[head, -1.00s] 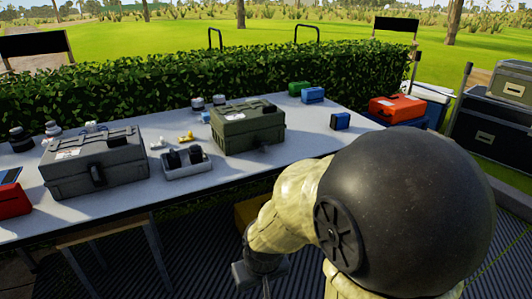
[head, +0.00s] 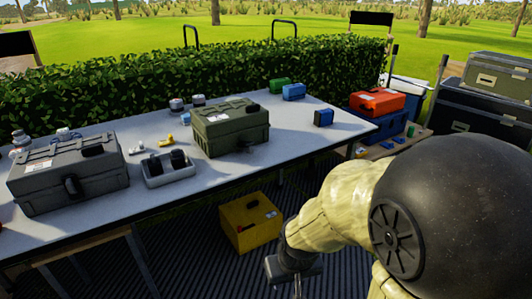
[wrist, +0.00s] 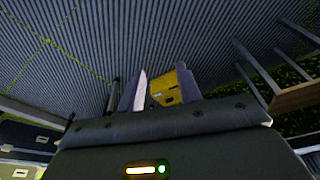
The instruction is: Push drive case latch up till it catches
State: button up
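Two grey-green hard cases stand shut on the white table: a left case (head: 68,176) and a middle case (head: 231,126). Each has a dark fitting on its front, one on the left case (head: 73,187) and a smaller one on the middle case (head: 245,146). I cannot tell which is the drive case or how its latch sits. My gripper (head: 293,283) hangs low in front of the table, away from both cases. In the wrist view my gripper (wrist: 163,92) has its fingers apart, with nothing held between them.
A yellow case (head: 250,222) lies on the dark ribbed floor and also shows beyond the fingers in the wrist view (wrist: 176,88). A grey tray (head: 168,172) with dark items sits between the table cases.

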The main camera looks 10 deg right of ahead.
aim_at(252, 153)
dwell(0.3)
jog(key=w+d+r+n+t+y+p, duration=0.2)
jog(key=w+t, duration=0.3)
jog(key=w, duration=0.6)
jog(key=w+d+r+n+t+y+p, duration=0.15)
jog(key=w+t, duration=0.35)
jog(key=w, duration=0.6)
notch_tip(252, 153, up, 6)
jog(key=w+d+t+y, duration=0.1)
jog(key=d+t+y, duration=0.1)
jog(key=t, duration=0.2)
jog(key=shift+w+t, duration=0.25)
jog(key=shift+t, duration=0.05)
jog(key=b+x, duration=0.2)
jog(key=x, duration=1.5)
jog(key=shift+w+f, duration=0.1)
jog(key=shift+w, duration=0.1)
jog(key=shift+c, duration=0.2)
grip_shut()
